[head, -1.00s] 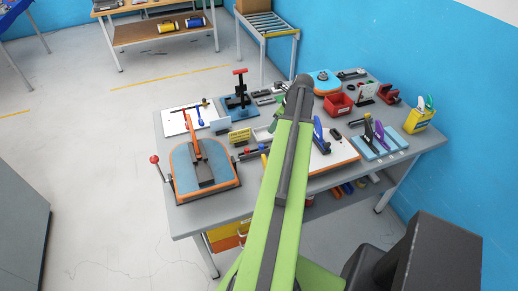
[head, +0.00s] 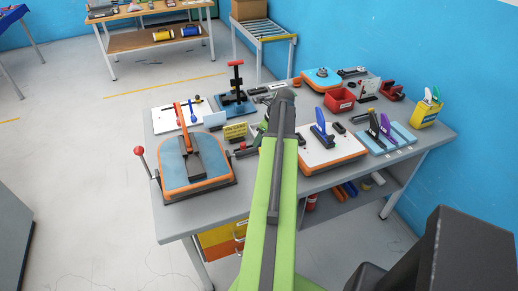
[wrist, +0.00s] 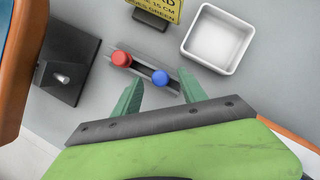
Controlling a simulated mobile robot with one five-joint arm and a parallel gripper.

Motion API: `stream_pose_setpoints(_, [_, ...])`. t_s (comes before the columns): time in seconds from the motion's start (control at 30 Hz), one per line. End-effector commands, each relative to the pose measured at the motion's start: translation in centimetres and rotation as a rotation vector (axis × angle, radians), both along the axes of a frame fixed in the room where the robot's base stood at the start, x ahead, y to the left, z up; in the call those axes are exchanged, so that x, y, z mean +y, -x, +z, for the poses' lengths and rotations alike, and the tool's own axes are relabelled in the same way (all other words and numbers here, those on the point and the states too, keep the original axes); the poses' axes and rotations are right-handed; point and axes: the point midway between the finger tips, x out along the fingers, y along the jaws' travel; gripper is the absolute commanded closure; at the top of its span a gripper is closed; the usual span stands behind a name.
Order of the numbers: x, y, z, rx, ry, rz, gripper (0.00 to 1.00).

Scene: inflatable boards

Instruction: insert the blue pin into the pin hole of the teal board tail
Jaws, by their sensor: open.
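The blue pin (wrist: 160,77) shows its round blue head in the wrist view, standing in a grey slotted holder (wrist: 143,66) beside a red-headed pin (wrist: 121,58). My gripper (wrist: 160,79) is open, with its two green fingers on either side of the blue head in the picture. I cannot tell how far above it they are. A teal-blue board piece with an orange rim (head: 180,152) lies at the table's left front, with a black and orange clamp on it. Another such piece (head: 315,80) lies at the back. I cannot make out a pin hole on either.
A white tray (wrist: 218,38) and a yellow sign (wrist: 160,8) stand close beyond the holder. A black block with a metal peg (wrist: 66,72) is at left. A white orange-rimmed board (head: 318,155) lies right of my arm. A red bin (head: 339,100) is further back.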

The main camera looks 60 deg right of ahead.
Motion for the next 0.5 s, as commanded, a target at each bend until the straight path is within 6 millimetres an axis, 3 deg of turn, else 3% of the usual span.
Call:
stream_pose_setpoints(0.03, [-0.03,-0.25,-1.13,0.000,0.000,0.000,0.51])
stream_pose_setpoints(0.27, [0.00,-0.36,-0.74,0.000,0.000,0.000,0.52])
stream_pose_setpoints(0.5, [0.02,-0.39,-0.74,0.000,0.000,0.000,0.83])
